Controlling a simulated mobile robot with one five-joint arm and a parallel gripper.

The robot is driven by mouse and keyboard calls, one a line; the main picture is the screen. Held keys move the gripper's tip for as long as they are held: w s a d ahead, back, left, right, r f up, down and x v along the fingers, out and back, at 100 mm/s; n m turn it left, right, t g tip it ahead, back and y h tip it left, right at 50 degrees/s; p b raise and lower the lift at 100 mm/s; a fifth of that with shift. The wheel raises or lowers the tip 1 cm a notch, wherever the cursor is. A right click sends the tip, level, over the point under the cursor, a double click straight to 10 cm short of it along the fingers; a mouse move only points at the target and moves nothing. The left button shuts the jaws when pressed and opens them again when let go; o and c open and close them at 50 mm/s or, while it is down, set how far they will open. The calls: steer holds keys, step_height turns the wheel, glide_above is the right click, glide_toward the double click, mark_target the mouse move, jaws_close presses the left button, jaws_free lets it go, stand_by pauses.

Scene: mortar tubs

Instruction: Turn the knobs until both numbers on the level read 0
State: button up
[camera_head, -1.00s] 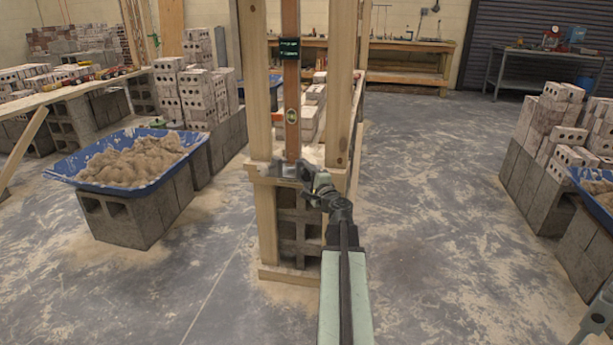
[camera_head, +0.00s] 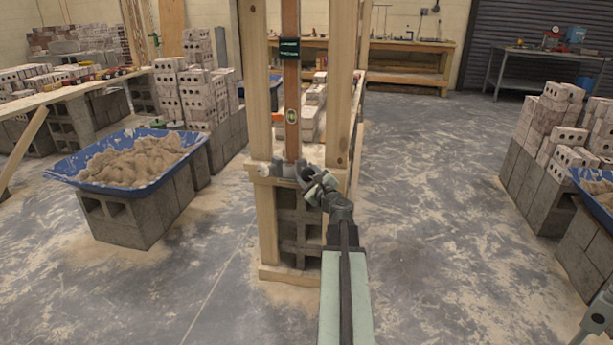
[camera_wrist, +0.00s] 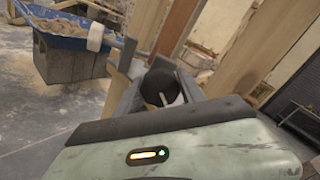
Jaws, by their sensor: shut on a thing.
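The level (camera_head: 292,80) is a tall reddish-brown bar standing upright between wooden posts. Its black display (camera_head: 289,48) shows two green lines, too small to read. A bubble vial (camera_head: 291,116) sits lower on the bar. A white knob (camera_head: 262,170) is at the left of the bar's foot; it also shows in the wrist view (camera_wrist: 95,36). My gripper (camera_head: 316,187) is at the right of the foot, shut on the right knob. In the wrist view that knob (camera_wrist: 157,87) is dark and round, with a pale mark, between my gripper's fingers (camera_wrist: 160,92). The head view hides it behind my gripper.
Wooden posts (camera_head: 257,90) flank the level closely, above concrete blocks (camera_head: 300,220). A blue mortar tub (camera_head: 65,172) stands on blocks at the left. Brick stacks (camera_head: 545,125) stand at the right. The floor (camera_head: 430,200) between is clear.

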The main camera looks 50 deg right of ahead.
steer(key=shift+s+d+m, duration=0.1)
steer(key=shift+d+m, duration=0.05)
steer(key=shift+m, duration=0.15)
steer(key=o, duration=1.4)
steer(key=shift+c, duration=0.2)
